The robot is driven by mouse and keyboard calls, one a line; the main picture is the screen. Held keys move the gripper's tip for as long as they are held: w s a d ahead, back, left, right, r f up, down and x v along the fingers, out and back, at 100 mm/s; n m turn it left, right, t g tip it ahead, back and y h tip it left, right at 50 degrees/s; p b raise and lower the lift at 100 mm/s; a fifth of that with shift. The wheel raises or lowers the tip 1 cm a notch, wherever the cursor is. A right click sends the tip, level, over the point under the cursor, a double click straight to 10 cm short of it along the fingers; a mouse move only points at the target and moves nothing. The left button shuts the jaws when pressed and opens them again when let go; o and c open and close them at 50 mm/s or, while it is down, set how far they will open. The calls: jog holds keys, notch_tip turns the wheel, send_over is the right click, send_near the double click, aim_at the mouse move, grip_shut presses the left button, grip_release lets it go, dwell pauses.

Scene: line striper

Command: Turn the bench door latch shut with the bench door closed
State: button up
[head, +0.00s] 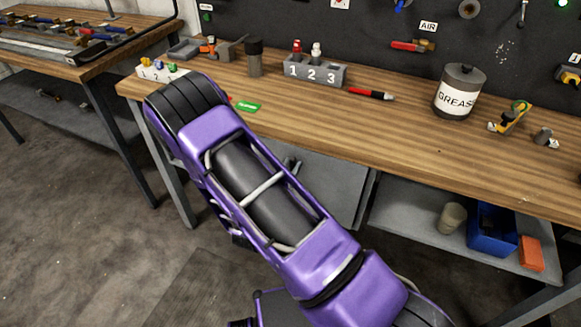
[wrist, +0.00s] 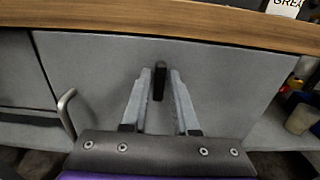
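The bench door (wrist: 95,75) is a flat grey panel under the wooden bench top in the wrist view. It looks closed, its top edge running along the bench underside; part of it shows behind my arm in the head view (head: 335,190). The latch (wrist: 160,80) is a small dark bar, upright in the wrist picture, high on the door. My gripper (wrist: 161,76) is open, with one pale finger on each side of the latch. I cannot tell whether either finger touches it. In the head view my arm hides the gripper and latch.
A bent metal handle (wrist: 67,112) stands out left of my gripper. The bench top (head: 410,125) holds a grease can (head: 459,92), a numbered block (head: 315,72) and a red pen (head: 371,93). A lower shelf at right holds a blue bin (head: 492,228) and a cup (head: 452,218).

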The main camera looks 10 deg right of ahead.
grip_shut()
jog(key=shift+n, duration=0.3)
jog(key=n+p, duration=0.1)
jog(key=n, duration=0.1)
jog(key=shift+a+r+n, duration=0.1)
jog(key=shift+a+n, duration=0.05)
jog(key=shift+n, duration=0.15)
jog(key=n+p, duration=0.2)
jog(key=n, duration=0.3)
jog(key=n+p, duration=0.1)
jog(key=n, duration=0.3)
jog(key=n+p, duration=0.2)
jog(key=n, duration=0.3)
jog(key=shift+w+a+f+n+p, duration=0.1)
jog(key=shift+w+f+n+p, duration=0.05)
jog(key=shift+f+n+p, duration=0.2)
jog(key=shift+o, duration=2)
grip_release()
